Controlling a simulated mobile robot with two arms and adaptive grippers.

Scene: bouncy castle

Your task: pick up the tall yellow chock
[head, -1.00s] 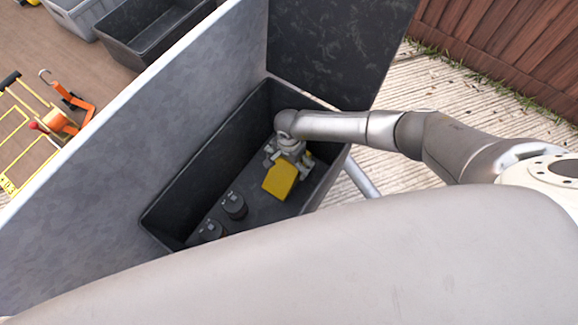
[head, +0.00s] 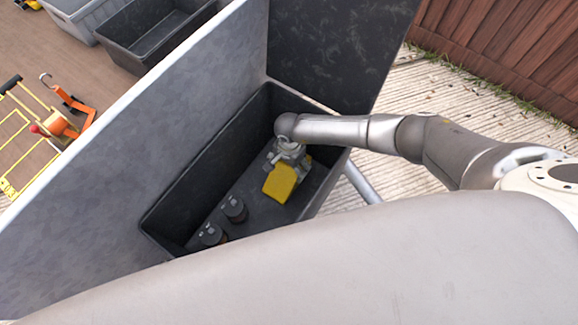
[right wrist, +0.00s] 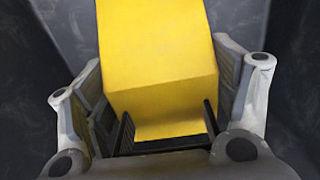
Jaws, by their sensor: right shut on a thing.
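The yellow chock (head: 280,182) is inside a dark grey bin (head: 170,217) in the head view. My right gripper (head: 290,160) reaches down into the bin and is shut on the chock. In the right wrist view the chock (right wrist: 158,60) fills the upper middle, between the two fingers of the gripper (right wrist: 160,120). Its far end is cut off by the picture's top edge. I cannot tell whether the chock touches the bin floor. My left gripper is not in view.
Two dark round objects, one (head: 235,209) and another (head: 212,234), stand in the bin near the chock. A tall grey panel (head: 150,140) rises along the bin's left side, and a dark panel (head: 335,50) behind it. Other bins (head: 155,40) stand beyond at upper left.

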